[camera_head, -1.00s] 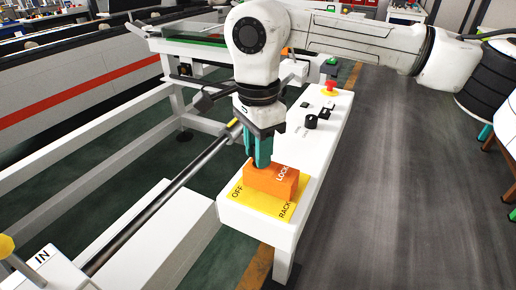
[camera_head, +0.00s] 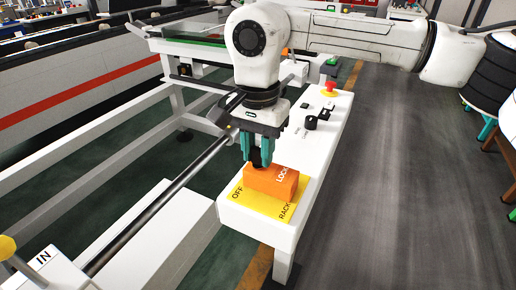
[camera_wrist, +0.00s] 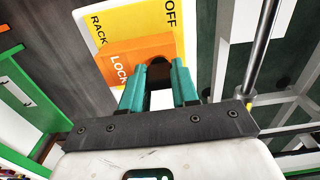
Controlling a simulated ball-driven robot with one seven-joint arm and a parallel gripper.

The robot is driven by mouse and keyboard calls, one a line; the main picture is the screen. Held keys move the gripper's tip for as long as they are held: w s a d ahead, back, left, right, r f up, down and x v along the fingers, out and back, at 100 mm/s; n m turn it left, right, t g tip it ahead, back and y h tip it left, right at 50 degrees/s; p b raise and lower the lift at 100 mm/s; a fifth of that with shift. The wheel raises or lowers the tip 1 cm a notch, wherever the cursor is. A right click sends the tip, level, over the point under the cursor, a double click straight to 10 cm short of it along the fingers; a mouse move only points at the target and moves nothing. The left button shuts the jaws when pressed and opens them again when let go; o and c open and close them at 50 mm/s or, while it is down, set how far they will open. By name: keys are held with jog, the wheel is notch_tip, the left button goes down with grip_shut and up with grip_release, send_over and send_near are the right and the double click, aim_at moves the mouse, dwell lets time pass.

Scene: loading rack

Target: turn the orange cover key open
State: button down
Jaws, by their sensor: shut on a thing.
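The orange cover (camera_head: 270,183), marked LOCK, sits on a yellow plate (camera_head: 262,212) at the near end of the white console. The plate reads OFF and RACK. The cover (camera_wrist: 135,53) and plate (camera_wrist: 140,22) also show in the wrist view. My gripper (camera_head: 258,161) points down at the cover's far-left end, its teal fingers shut on a small black key (camera_wrist: 159,66) with one finger on each side. The fingers and cover hide most of the key, so its exact angle is hard to read.
The white console (camera_head: 318,140) carries a red button (camera_head: 330,88) and black knobs (camera_head: 311,122) behind my gripper. A metal rod (camera_head: 165,198) and white rack frame (camera_head: 95,115) run along the left.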

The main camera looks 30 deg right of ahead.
aim_at(258, 148)
dwell(0.3)
jog(key=c, duration=0.8)
grip_release()
jog(key=shift+c, duration=0.2)
notch_tip(258, 148, up, 11)
